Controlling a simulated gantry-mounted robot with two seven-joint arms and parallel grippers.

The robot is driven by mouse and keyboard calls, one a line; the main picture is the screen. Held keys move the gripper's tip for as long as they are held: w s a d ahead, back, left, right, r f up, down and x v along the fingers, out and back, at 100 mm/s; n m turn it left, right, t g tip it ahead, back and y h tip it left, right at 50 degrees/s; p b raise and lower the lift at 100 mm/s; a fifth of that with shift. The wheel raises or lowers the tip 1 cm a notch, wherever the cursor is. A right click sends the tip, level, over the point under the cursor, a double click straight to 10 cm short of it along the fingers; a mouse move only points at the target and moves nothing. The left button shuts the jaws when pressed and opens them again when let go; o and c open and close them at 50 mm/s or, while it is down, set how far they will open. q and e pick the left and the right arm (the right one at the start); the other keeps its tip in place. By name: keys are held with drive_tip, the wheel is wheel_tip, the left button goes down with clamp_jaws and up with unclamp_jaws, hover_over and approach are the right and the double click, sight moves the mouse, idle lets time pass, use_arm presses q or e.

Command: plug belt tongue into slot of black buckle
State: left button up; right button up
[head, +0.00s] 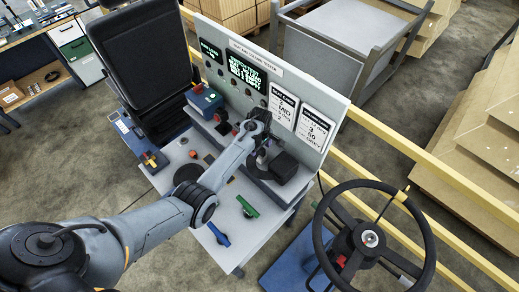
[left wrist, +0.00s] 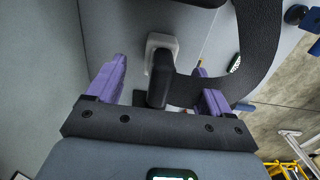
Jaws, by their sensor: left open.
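My left gripper (head: 262,147) reaches over the trolley deck in front of the upright panel. In the left wrist view its two purple fingers (left wrist: 160,70) are spread apart. Between them is a black piece (left wrist: 158,85) with a pale grey block (left wrist: 160,46) at its far end. A wide black strap (left wrist: 230,82) runs from beside this piece, behind the right finger, and curves upward. It appears to be the belt and its tongue. The fingers show gaps on both sides of the piece. I cannot make out the black buckle with certainty. My right gripper is out of view.
The upright panel (head: 215,62) stands behind the deck, with a black box (head: 284,166) right of my gripper. A green lever (head: 247,206), a blue lever (head: 218,234) and a black disc (head: 188,174) are nearer. A black seat (head: 140,55) and steering wheel (head: 428,240) flank it.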

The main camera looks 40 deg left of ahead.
use_arm(q)
drive_tip(key=shift+p, duration=0.3)
idle(0.4)
clamp_jaws()
idle(0.6)
drive_tip(key=shift+r, duration=0.1)
drive_tip(key=shift+r+p, duration=0.9)
drive_tip(key=shift+p, duration=0.15)
drive_tip(key=shift+r+p, duration=1.15)
drive_tip(key=shift+p, duration=0.1)
drive_tip(key=shift+r+p, duration=0.4)
drive_tip(key=shift+r, duration=0.45)
